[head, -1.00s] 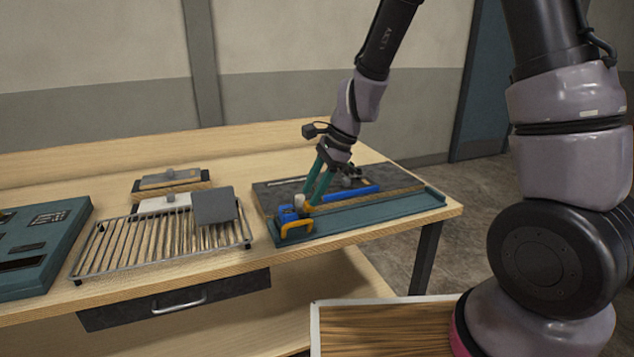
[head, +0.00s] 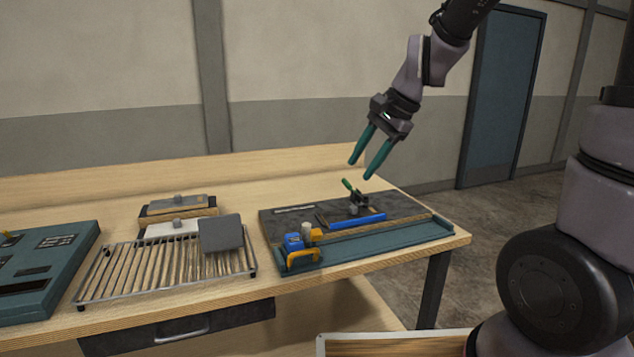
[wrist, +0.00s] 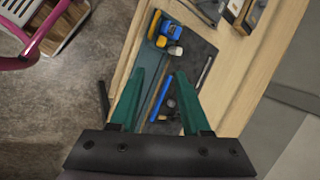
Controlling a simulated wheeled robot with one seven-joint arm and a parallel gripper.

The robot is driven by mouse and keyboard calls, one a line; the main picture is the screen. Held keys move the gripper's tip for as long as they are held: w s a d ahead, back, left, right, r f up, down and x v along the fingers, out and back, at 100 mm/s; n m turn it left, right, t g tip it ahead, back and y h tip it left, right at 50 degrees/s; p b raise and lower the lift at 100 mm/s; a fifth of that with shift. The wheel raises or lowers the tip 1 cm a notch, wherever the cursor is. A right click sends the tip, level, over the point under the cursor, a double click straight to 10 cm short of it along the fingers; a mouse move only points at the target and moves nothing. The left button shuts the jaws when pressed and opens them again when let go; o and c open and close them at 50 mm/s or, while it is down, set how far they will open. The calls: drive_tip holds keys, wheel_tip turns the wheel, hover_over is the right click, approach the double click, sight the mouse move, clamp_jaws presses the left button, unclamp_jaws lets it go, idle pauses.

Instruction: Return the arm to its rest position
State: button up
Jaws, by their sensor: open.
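My gripper (head: 372,158) is open, with two green fingers apart and nothing between them. It hangs in the air above the right part of the workbench, over the dark board (head: 400,208). In the wrist view my gripper (wrist: 155,85) points down, and a blue bar (wrist: 161,98) on the board shows between its fingers. My arm comes in from the top right in the head view.
The workbench (head: 200,283) carries a wire rack (head: 165,270) with a grey plate (head: 221,233), and a teal console (head: 45,270) at left. A blue block and yellow clamp (head: 300,250) sit on the board's front left. A door (head: 500,100) stands behind.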

drive_tip(key=s+d+r+n+t+h, duration=0.3)
drive_tip(key=s+d+r+n+t, duration=0.1)
drive_tip(key=s+d+r, duration=0.7)
drive_tip(key=d+n, duration=0.1)
drive_tip(key=d, duration=0.2)
drive_tip(key=shift+d+r+n+t, duration=0.25)
drive_tip(key=shift+r+n+t, duration=0.05)
